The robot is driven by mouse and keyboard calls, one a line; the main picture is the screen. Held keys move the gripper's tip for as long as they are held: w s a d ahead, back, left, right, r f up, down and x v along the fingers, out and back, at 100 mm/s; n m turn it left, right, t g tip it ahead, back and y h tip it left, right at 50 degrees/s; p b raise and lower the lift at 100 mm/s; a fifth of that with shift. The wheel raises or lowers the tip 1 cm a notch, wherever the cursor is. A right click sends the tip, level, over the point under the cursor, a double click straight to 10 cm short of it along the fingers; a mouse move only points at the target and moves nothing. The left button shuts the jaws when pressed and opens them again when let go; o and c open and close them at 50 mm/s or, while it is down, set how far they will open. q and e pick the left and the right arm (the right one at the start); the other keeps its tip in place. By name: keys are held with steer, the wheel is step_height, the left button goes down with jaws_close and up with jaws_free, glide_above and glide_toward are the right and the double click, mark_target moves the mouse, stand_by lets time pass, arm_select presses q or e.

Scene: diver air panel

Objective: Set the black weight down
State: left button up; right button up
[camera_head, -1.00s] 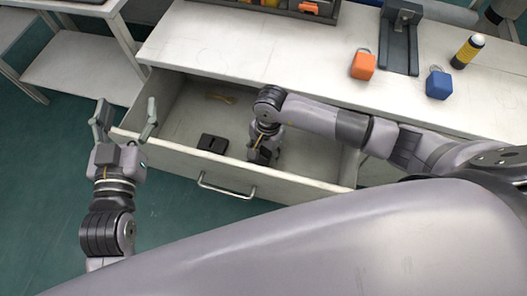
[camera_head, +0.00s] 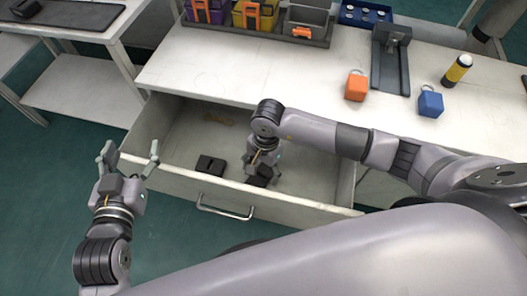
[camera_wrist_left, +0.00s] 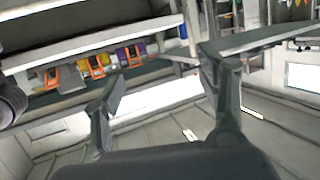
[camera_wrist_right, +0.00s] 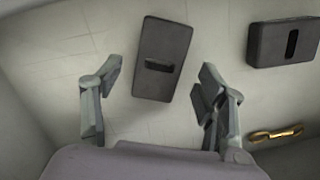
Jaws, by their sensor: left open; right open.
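A black weight (camera_wrist_right: 162,58), a flat block with a slot, lies on the drawer floor in the right wrist view. In the head view it (camera_head: 261,180) shows partly below my right gripper. My right gripper (camera_wrist_right: 160,95) is open, its fingers on either side of the block's near end and apart from it. A second black slotted block (camera_head: 210,165) lies to the left in the same drawer; it also shows in the right wrist view (camera_wrist_right: 284,42). My left gripper (camera_head: 128,163) is open and empty, outside the drawer's left front corner.
The open drawer (camera_head: 180,183) has raised walls around my right gripper. A small brass piece (camera_wrist_right: 275,134) lies inside it. On the counter (camera_head: 230,65) stand an orange block (camera_head: 356,87), a blue block (camera_head: 430,102), a yellow-and-black cylinder (camera_head: 457,70) and a grey stand (camera_head: 390,65).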

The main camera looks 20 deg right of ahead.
mark_target(264, 173)
arm_select(q)
steer(key=s+a+f+g+y+p, duration=0.2)
steer(key=s+a+f+g, duration=0.1)
steer(key=s+f+g, duration=0.3)
steer(key=shift+s+f+g, duration=0.4)
steer(key=shift+s+f, duration=0.4)
steer(key=shift+f, duration=0.55)
arm_select(e)
step_height(264, 173, up, 9)
steer(key=shift+w+d+r, duration=0.15)
steer(key=shift+w+d, duration=0.1)
steer(key=shift+d, duration=0.2)
